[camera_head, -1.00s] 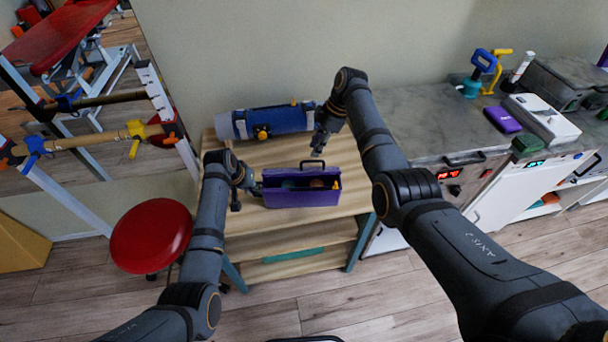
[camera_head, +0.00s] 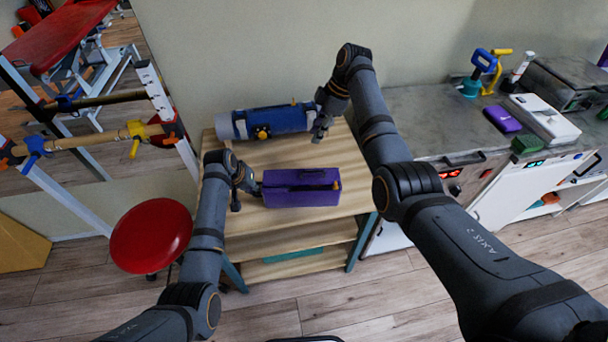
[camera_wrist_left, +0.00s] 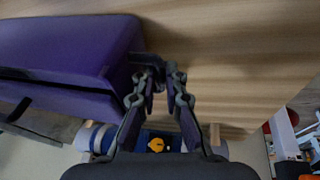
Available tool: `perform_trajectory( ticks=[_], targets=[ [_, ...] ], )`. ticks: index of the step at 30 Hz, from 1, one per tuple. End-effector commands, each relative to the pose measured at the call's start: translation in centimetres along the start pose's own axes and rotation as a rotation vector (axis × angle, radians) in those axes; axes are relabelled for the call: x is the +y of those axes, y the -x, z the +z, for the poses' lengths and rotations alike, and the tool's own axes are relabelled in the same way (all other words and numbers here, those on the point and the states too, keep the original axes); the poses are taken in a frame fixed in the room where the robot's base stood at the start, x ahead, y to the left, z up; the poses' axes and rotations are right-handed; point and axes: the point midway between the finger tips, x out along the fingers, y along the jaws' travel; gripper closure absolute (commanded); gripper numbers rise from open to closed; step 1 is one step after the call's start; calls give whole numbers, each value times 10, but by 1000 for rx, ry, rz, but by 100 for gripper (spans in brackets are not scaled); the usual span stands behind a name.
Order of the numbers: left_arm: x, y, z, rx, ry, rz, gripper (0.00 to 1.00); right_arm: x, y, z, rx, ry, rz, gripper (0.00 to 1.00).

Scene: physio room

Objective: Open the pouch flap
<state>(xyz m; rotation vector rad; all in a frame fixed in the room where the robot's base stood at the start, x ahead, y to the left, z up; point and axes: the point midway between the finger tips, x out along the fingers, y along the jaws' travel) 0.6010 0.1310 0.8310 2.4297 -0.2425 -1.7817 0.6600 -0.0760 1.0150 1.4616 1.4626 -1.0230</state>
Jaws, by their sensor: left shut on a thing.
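The purple pouch (camera_head: 300,194) lies on the wooden shelf top, its flap down and its inside hidden. A dark strip or handle runs along its top. In the left wrist view the pouch (camera_wrist_left: 65,50) fills the upper left. My left gripper (camera_head: 258,188) is at the pouch's left end. In the left wrist view its fingers (camera_wrist_left: 160,72) are closed around a small dark tab on that end. My right gripper (camera_head: 318,136) hangs behind the pouch's right part, apart from it and near the blue roll. Its fingertips are too small to read.
A blue roll (camera_head: 268,122) with a yellow knob lies at the back of the wooden shelf unit (camera_head: 225,212). A red stool (camera_head: 151,235) stands to the left. A grey counter (camera_head: 425,120) with devices is to the right.

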Motion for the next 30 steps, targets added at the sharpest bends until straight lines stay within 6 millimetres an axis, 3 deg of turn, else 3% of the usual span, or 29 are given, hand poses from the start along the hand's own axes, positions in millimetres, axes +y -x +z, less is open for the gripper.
perform_trajectory(
  ticks=[2,3,7,17,30],
  targets=[
    [0,0,1,-2,-1,0,100,0,0,0,0,0,0,74],
    [0,0,1,-2,-1,0,86,0,0,0,0,0,0,74],
    [0,0,1,-1,0,0,68,0,0,0,0,0,0,74],
    [0,1,0,0,0,0,68,0,1,0,0,0,0,74],
    [5,24,-8,0,0,0,68,0,26,-9,0,0,0,74]
  ],
)
